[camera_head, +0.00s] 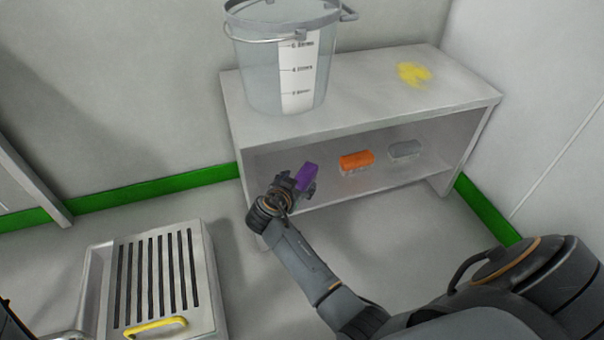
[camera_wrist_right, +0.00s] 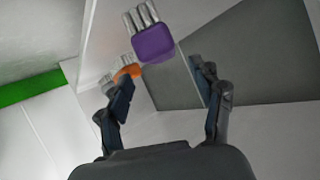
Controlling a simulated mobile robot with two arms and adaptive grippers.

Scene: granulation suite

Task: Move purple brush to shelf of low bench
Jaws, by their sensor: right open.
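The purple brush (camera_head: 307,176) is at the left front of the low bench's shelf (camera_head: 385,185). It also shows in the right wrist view (camera_wrist_right: 153,43), with its pale bristles pointing up in that picture. My right gripper (camera_head: 290,185) is right at the brush in the head view. In the right wrist view its fingers (camera_wrist_right: 165,95) are spread, and the brush lies just beyond the tips, apart from both. The gripper hides part of the shelf's left front. I cannot tell whether the brush's whole underside rests on the shelf. My left gripper is not in view.
An orange brush (camera_head: 356,160) and a grey brush (camera_head: 404,150) sit on the shelf to the right. A clear bucket (camera_head: 262,75) and yellow powder (camera_head: 413,73) are on the bench top (camera_head: 370,95). A slotted metal unit with a yellow handle (camera_head: 155,327) stands at lower left.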

